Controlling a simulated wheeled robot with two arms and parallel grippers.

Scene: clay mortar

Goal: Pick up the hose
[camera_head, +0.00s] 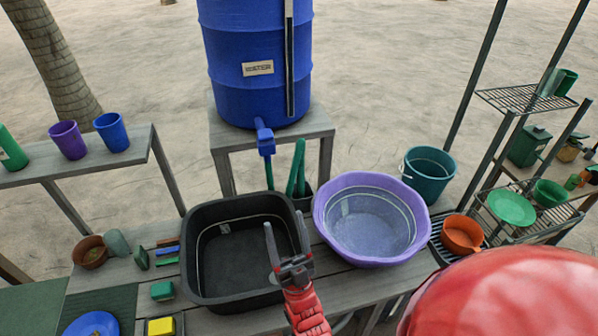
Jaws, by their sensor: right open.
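A blue water barrel (255,65) stands on a wooden stand at the back centre. Its blue tap (264,137) has a short green tube, which looks like the hose (268,172), hanging down from it behind the black basin's rim. My right gripper (286,225) is open and empty, over the right part of the black basin and nearer to me than the hose. It does not touch the hose. My left gripper is not in view.
The black basin (202,262) and purple tub (325,222) fill the middle of the bench. Green upright items (297,168) stand in a dark holder right of the hose. A teal bucket (428,170) is at right. Cups (111,132) stand on the left shelf.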

